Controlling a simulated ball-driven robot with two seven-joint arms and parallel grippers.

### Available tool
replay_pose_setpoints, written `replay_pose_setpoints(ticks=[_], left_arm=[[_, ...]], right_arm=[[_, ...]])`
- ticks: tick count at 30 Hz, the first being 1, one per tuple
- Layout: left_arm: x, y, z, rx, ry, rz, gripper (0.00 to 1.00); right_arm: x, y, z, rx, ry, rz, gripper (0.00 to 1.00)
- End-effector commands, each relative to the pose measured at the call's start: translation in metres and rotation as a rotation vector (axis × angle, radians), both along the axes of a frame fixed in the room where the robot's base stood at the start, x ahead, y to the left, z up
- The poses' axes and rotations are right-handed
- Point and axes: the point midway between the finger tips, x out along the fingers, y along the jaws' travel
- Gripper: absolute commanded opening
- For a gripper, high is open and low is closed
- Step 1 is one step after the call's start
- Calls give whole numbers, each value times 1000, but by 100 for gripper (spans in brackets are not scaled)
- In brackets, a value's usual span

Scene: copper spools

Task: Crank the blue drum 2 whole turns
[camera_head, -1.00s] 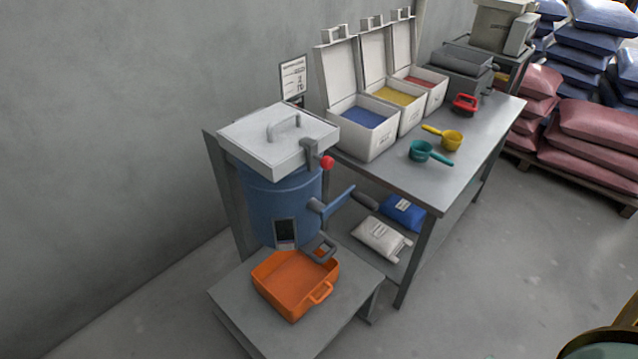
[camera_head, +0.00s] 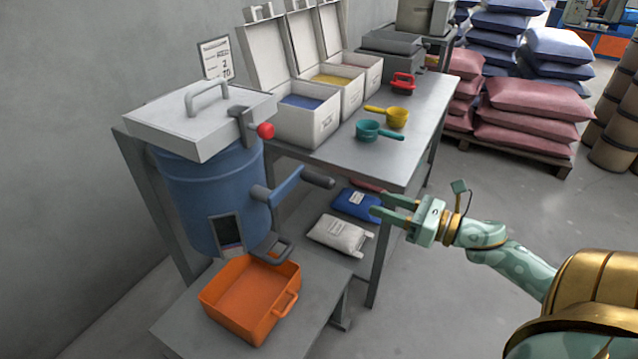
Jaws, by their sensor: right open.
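The blue drum (camera_head: 190,195) stands at the left in its grey frame, with a white lid (camera_head: 200,120) on top and a red-knobbed latch (camera_head: 265,130) at the lid's front. The crank is a blue arm (camera_head: 284,186) on the drum's right side, ending in a dark grip (camera_head: 318,178) that points right. My right gripper (camera_head: 377,206) is green, open and empty. It is to the right of the crank grip and a little lower in the picture, apart from it, with its fingers pointing left. My left gripper is out of view.
An orange bin (camera_head: 250,295) sits on a low stand below the drum chute. The grey table (camera_head: 400,150) behind holds white boxes (camera_head: 305,125) and scoops (camera_head: 380,125). Bags (camera_head: 340,233) lie on its lower shelf. Open floor is at the right.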

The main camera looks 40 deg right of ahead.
Motion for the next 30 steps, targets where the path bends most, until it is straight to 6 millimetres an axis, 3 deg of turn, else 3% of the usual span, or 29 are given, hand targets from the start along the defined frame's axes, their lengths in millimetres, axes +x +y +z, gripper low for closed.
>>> replay_pose_setpoints(ticks=[5,18,24,30], left_arm=[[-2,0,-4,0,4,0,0],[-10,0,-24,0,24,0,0],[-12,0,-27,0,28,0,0],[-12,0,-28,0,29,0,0]], right_arm=[[20,8,-1,-12,-7,1,47],[119,48,-2,-9,-4,-2,47],[143,58,-2,-7,-3,-4,47],[150,61,-2,-7,-1,-5,47]])
